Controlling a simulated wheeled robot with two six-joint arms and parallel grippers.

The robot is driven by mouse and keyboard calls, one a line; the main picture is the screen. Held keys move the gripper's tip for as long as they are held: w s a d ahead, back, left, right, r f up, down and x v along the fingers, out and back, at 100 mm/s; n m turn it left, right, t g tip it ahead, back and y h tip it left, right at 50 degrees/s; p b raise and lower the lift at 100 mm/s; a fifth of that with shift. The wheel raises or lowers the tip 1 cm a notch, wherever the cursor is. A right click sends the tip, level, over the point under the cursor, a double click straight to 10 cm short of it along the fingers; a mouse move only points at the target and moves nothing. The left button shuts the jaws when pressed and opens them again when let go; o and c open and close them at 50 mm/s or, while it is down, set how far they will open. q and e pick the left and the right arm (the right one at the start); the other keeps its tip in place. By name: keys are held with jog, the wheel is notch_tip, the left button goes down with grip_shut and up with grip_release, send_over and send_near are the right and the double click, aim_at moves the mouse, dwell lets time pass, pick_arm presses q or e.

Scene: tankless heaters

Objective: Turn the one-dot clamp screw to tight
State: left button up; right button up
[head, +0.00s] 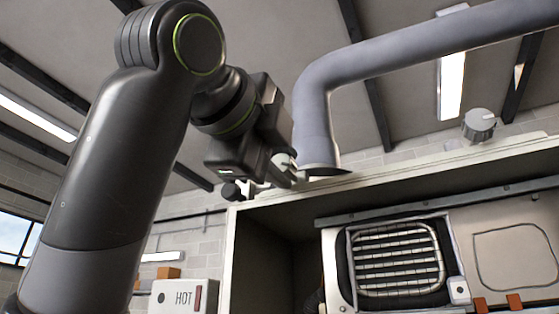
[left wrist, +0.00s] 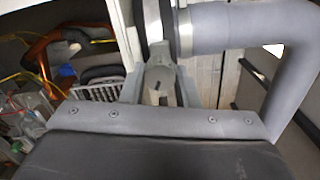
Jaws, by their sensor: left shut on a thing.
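My left gripper (head: 286,178) is at the top edge of the heater cabinet, beside the foot of the grey flue pipe (head: 313,110). It is shut on a small pale grey piece, which I take to be the clamp screw (left wrist: 160,78), between its fingers in the left wrist view. The dot mark and the screw's turned position are too small to read. A metal band (left wrist: 183,34) circles the pipe close to the fingers. In the head view the gripper mostly hides the screw. My right gripper is in neither view.
A round grey knob (head: 480,123) stands on the cabinet top (head: 420,160) at the right. The open cabinet shows a finned coil (head: 398,258). A small dark knob (head: 232,190) sits at the cabinet's left corner.

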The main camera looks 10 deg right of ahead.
pick_arm(q)
jog(key=o, duration=1)
jog(key=shift+s+a+b, duration=0.3)
jog(key=shift+s+b, duration=0.15)
jog(key=shift+s, duration=0.05)
jog(key=b+v, duration=0.5)
jog(key=v, duration=1.1)
jog(key=shift+s+a+b, duration=0.1)
jog(key=shift+s+b, duration=0.05)
jog(key=shift+b, duration=0.2)
